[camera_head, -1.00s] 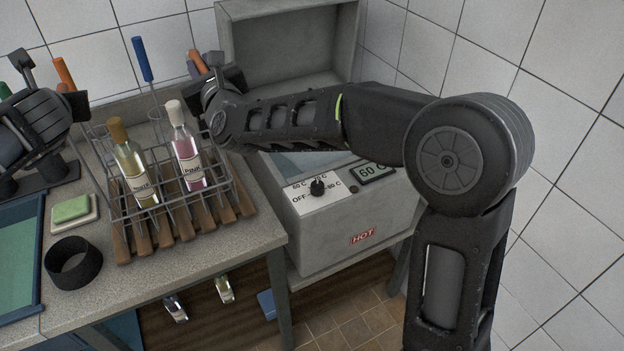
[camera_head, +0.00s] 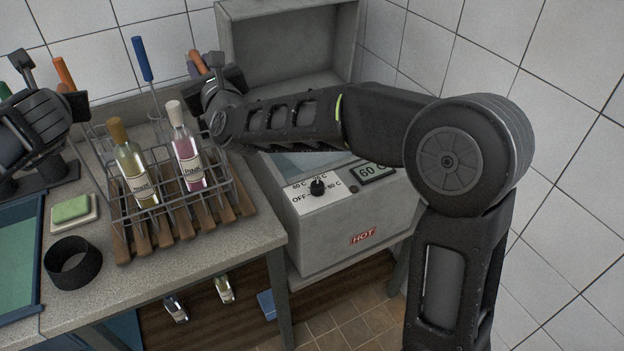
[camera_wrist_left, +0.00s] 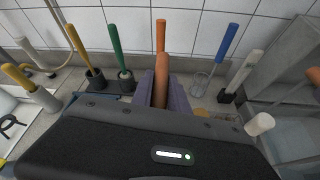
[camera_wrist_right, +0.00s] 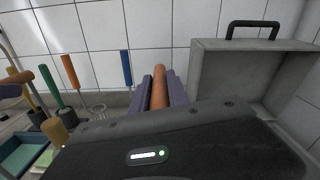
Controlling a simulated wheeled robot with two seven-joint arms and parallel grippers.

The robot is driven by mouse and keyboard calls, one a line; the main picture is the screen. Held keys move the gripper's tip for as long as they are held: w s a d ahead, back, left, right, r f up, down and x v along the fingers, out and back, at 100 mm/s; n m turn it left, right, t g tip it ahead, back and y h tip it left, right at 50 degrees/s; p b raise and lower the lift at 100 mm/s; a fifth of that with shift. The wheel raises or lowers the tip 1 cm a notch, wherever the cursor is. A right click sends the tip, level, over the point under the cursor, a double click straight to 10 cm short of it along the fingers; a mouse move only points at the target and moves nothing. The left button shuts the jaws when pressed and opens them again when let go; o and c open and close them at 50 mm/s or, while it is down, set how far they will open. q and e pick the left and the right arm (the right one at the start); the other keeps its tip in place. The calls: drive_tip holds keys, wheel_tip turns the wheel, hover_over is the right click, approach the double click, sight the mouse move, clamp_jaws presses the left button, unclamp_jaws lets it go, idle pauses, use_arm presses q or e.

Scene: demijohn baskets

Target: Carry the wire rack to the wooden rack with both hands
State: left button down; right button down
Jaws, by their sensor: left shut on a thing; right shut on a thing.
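The wire rack (camera_head: 232,184) holds a yellowish bottle with a brown top (camera_head: 134,170) and a pink bottle with a white top (camera_head: 187,155). It is over the slatted wooden rack (camera_head: 246,205) on the counter. I cannot tell whether it rests on the slats. My left gripper (camera_head: 72,94) is shut on the rack's left orange handle, which stands between the fingers in the left wrist view (camera_wrist_left: 161,78). My right gripper (camera_head: 212,72) is shut on the right orange handle, also seen in the right wrist view (camera_wrist_right: 159,88). Its arm hides part of the rack's right side.
A grey heater box (camera_head: 330,235) marked HOT, with its lid open, stands close right of the counter. A black ring (camera_head: 73,263), a green sponge (camera_head: 72,208) on a dish and a green tray (camera_head: 18,250) lie left. A blue-handled brush (camera_head: 142,60) stands behind.

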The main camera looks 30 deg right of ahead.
use_arm(q)
drive_tip(key=shift+a+r, duration=0.15)
drive_tip(key=shift+a, duration=0.25)
use_arm(e)
drive_tip(key=shift+d+r, duration=0.25)
drive_tip(key=shift+d, duration=0.15)
use_arm(q)
drive_tip(key=c, duration=1.6)
unclamp_jaws()
drive_tip(key=o, duration=0.4)
drive_tip(key=shift+d, duration=0.2)
use_arm(e)
drive_tip(key=shift+a, duration=0.15)
use_arm(q)
drive_tip(key=shift+f, duration=0.3)
use_arm(e)
drive_tip(key=c, duration=1.7)
unclamp_jaws()
drive_tip(key=shift+f, duration=0.2)
use_arm(q)
drive_tip(key=shift+s+d+r, duration=0.1)
use_arm(e)
drive_tip(key=o, duration=0.5)
drive_tip(key=shift+s+a, duration=0.1)
drive_tip(key=shift+a, duration=0.05)
use_arm(q)
drive_tip(key=shift+s+r, duration=0.1)
drive_tip(key=shift+v, duration=3.4)
use_arm(e)
drive_tip(key=shift+r, duration=0.15)
